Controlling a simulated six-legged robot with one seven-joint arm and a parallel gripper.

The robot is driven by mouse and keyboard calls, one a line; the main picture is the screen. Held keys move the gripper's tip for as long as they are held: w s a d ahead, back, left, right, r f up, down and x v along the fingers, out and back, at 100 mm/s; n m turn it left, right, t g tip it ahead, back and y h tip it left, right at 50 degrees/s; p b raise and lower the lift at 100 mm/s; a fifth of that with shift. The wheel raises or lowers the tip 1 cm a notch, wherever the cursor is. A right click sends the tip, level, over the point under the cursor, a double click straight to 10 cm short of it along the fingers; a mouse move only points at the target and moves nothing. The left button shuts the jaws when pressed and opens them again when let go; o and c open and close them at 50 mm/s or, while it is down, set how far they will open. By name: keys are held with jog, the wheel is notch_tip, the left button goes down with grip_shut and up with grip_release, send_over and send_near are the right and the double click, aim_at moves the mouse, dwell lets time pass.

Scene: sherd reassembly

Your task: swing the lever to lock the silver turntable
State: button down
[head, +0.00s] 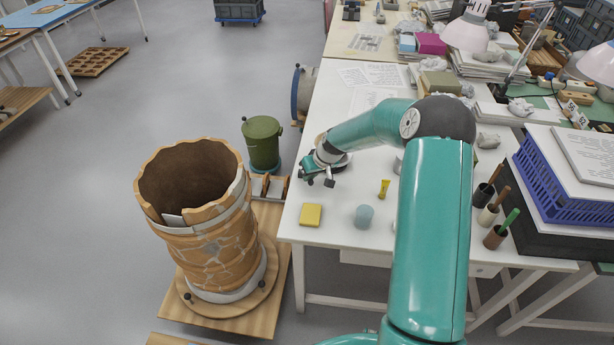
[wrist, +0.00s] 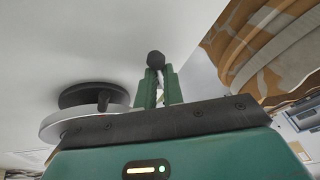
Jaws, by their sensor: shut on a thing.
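The silver turntable (head: 343,162) stands on the white table, partly hidden behind my gripper and forearm. In the wrist view, a pale grey disc (wrist: 58,121) with a dark round part on it shows at the left, probably this turntable. My gripper (head: 329,182) is low over the table's left side, in front of the turntable. In the wrist view its green fingers (wrist: 161,84) are shut on the lever, whose black ball knob (wrist: 155,58) shows at the fingertips.
A large pieced-together brown jar (head: 215,235) stands left of the table on a wooden base. A green bucket (head: 262,142) is behind it. A yellow sponge (head: 310,215), a blue cup (head: 363,216) and a yellow tube (head: 384,188) are on the table near my arm.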

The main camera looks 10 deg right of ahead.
jog(key=shift+d+f+n+g+y, duration=0.1)
jog(key=shift+d+n+g+y, duration=0.25)
jog(key=shift+n, duration=0.55)
jog(key=shift+d, duration=0.1)
jog(key=c, duration=1.5)
grip_release()
jog(key=v, duration=1.3)
jog(key=shift+r, duration=0.4)
jog(key=shift+s, duration=0.15)
